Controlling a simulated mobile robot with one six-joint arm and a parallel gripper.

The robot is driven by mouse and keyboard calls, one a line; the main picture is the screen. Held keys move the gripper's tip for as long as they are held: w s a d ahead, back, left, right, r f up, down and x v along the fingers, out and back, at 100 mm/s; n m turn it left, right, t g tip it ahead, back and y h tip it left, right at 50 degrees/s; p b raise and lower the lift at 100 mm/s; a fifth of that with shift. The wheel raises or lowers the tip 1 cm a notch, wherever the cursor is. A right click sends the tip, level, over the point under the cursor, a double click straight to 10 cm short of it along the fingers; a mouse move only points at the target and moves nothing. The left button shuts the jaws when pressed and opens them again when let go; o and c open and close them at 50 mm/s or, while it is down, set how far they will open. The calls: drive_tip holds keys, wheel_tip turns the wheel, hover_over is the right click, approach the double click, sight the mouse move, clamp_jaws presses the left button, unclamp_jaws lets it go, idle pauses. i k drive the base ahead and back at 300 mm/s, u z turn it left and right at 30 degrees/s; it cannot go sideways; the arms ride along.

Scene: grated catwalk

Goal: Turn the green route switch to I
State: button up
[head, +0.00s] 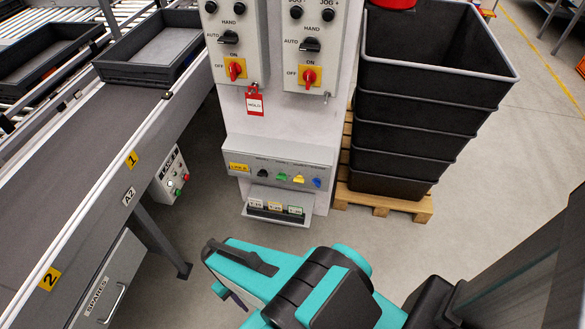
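The green route switch (282,176) is a small knob on the sloped face of a low grey box (228,148) at the foot of the white panel. It sits between a black knob (263,173) and a yellow knob (299,179); a blue knob (317,183) is at the right end. Its pointer position and markings are too small to read. My teal and black arm is in the lower middle, below the box and apart from it. My gripper's fingers cannot be made out, so its opening is unclear.
Control boxes with red rotary switches (309,76) and a red tag (254,103) are above. A label holder (277,215) projects below the knobs. A conveyor (70,180) stands left; stacked black crates (415,122) on a pallet (385,203) stand right. Floor in front is clear.

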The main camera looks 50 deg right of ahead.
sight(282, 177)
drive_tip(key=u, duration=0.6)
drive_tip(key=k, duration=0.1)
drive_tip(key=z, duration=1.95)
drive_tip(key=k, duration=0.9)
drive_tip(key=u, duration=0.1)
drive_tip(key=i, duration=0.65)
